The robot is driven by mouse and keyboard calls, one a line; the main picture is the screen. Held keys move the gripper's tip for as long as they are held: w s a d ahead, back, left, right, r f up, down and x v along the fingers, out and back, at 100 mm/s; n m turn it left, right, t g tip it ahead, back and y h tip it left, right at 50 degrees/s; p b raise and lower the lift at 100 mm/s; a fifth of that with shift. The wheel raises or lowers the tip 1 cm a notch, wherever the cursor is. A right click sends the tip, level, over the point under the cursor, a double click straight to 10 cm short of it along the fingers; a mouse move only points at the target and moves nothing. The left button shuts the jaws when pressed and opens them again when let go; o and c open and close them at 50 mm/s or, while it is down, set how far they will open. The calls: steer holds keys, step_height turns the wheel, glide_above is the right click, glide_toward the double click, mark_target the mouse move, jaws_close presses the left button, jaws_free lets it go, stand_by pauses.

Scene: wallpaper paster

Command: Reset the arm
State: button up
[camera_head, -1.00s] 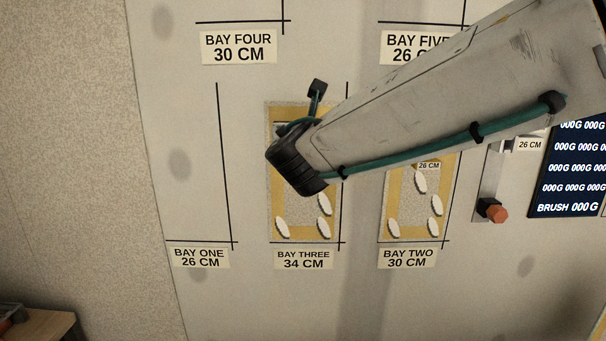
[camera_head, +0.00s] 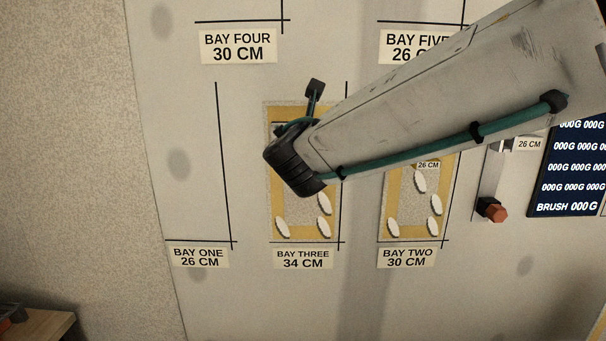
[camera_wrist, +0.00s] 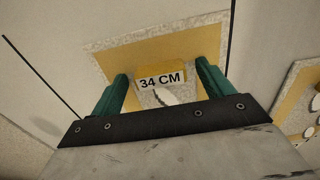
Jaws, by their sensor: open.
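My arm reaches in from the upper right in the head view, in front of the wall. Its black wrist end covers part of the sheet in bay three (camera_head: 300,208). My gripper (camera_wrist: 162,72) shows in the wrist view with two green fingers spread apart. A yellow block marked 34 CM (camera_wrist: 161,77) shows between the fingertips, in front of the same sheet. Whether the fingers touch it I cannot tell; the jaws are open. In the head view the fingers are mostly hidden by the arm.
An orange knob (camera_head: 497,212) and a dark display (camera_head: 575,170) are on the right. Bay one (camera_head: 195,170) is bare. A wooden surface (camera_head: 45,326) is at lower left.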

steer(key=s, duration=0.7)
steer(key=s+d+f+m+g+h, duration=0.3)
steer(key=s+d+f+m+g, duration=0.35)
steer(key=d+m, duration=0.35)
steer(key=s+d+f+m+g+h, duration=0.3)
steer(key=s+d+f+m+g, duration=0.3)
steer(key=d+m, duration=0.4)
steer(key=s+d+f+m+g+y, duration=0.2)
steer(key=s+f+m+y, duration=0.1)
steer(key=s+m, duration=0.4)
steer(key=s+d+f+m+g+y, duration=0.2)
steer(key=s+f+m+y, duration=0.1)
steer(key=s+m, duration=0.5)
steer(key=shift+s+d+f+m+y, duration=0.25)
steer(key=shift+s+m+y, duration=0.05)
steer(key=shift+s, duration=0.15)
